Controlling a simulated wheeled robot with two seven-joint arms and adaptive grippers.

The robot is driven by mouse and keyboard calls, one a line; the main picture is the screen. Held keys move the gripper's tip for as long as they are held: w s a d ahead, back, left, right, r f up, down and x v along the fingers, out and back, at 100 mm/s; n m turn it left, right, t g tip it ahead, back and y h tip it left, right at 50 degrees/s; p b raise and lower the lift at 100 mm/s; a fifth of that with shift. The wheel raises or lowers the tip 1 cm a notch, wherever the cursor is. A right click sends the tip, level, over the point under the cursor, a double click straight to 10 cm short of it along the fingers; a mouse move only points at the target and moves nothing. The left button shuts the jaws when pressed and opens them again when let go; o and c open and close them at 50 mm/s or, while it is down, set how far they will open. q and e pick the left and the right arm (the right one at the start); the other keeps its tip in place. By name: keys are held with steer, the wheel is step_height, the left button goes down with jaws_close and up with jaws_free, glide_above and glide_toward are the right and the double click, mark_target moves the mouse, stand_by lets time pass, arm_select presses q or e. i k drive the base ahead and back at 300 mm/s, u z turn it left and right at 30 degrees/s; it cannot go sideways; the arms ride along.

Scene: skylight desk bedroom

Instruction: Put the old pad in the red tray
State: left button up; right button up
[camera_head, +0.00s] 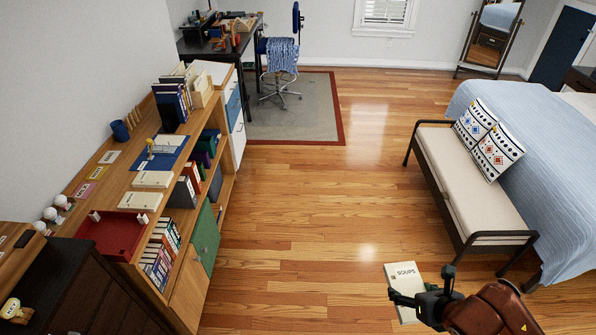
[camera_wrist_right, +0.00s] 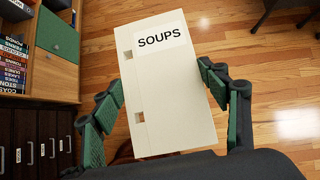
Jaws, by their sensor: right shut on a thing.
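My right gripper (camera_head: 424,288) is shut on a cream file labelled SOUPS (camera_head: 404,274), held out over the wooden floor. In the right wrist view the SOUPS file (camera_wrist_right: 168,95) stands between the two green-padded fingers, its label at the far end. The red tray (camera_head: 118,238) sits on the near part of the long wooden shelf unit's top, at the left, well away from the gripper. Small white pieces show at its edges. I cannot tell which thing is the old pad; two cream flat items (camera_head: 153,179) (camera_head: 140,201) lie on the shelf top beyond the tray. My left gripper is not in view.
The wooden shelf unit (camera_head: 192,285) holds books and binders. A blue mat (camera_head: 165,150), label cards and a blue cup (camera_head: 120,131) are on its top. A dark cabinet (camera_head: 75,290) stands at the near left. A bench (camera_head: 470,185) is right. The floor between is clear.

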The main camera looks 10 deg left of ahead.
mark_target(111, 238)
steer(key=i, duration=0.95)
steer(key=u, duration=3.25)
steer(key=i, duration=1)
steer(key=z, duration=0.05)
